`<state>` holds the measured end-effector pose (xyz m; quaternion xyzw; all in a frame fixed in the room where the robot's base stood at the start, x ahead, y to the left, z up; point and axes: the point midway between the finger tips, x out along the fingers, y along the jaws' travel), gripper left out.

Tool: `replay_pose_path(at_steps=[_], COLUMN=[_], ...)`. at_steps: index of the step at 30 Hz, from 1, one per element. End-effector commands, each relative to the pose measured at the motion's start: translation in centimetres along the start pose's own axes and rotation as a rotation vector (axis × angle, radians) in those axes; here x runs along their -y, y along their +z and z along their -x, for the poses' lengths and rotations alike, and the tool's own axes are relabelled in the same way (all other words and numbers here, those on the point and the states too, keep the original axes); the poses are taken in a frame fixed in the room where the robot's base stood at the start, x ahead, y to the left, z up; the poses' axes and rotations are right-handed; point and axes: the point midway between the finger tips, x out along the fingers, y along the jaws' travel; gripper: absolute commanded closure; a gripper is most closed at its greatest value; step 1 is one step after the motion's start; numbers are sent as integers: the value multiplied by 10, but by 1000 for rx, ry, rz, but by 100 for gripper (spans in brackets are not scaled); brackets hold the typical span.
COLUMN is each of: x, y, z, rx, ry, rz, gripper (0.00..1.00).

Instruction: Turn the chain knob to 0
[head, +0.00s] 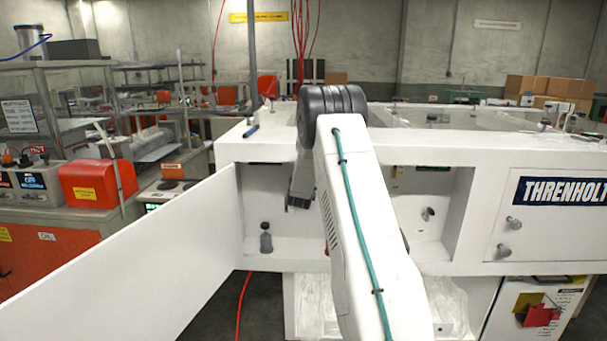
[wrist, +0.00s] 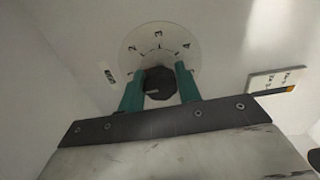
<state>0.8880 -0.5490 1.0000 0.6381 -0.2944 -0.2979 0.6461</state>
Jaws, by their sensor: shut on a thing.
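The chain knob (wrist: 160,84) is a dark faceted knob in the middle of a pale round dial (wrist: 158,38) with marks around it, on a white wall in the wrist view. My gripper (wrist: 160,86) has its two green fingers on either side of the knob and is shut on it. A light line shows on the knob's face. The dial marks are too small and tilted to read surely, and the dial's lower part is hidden. In the head view my arm reaches into the open white cabinet (head: 460,152) and hides the knob.
An open white door (head: 130,265) swings out at the left of the cabinet. A small grey knob-like fitting (head: 265,238) stands at the opening's left side. A labelled plate (wrist: 276,80) is to the right of the dial. A closed THRENHOLT panel (head: 545,222) is at the right.

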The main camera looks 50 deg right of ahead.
Motion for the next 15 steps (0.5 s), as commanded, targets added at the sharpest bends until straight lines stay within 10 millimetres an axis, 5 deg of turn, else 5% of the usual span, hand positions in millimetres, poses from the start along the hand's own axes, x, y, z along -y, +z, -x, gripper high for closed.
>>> replay_pose_path(at_steps=[10,11,12,13,15], x=[2,2,2,2,2], y=[0,0,0,0,0], z=[1,1,1,1,0], rx=[-1,-1,-1,-1,-1], ry=[-4,-4,-4,-3,-3], rz=[5,5,5,5,4], gripper=[89,64,52,45,45])
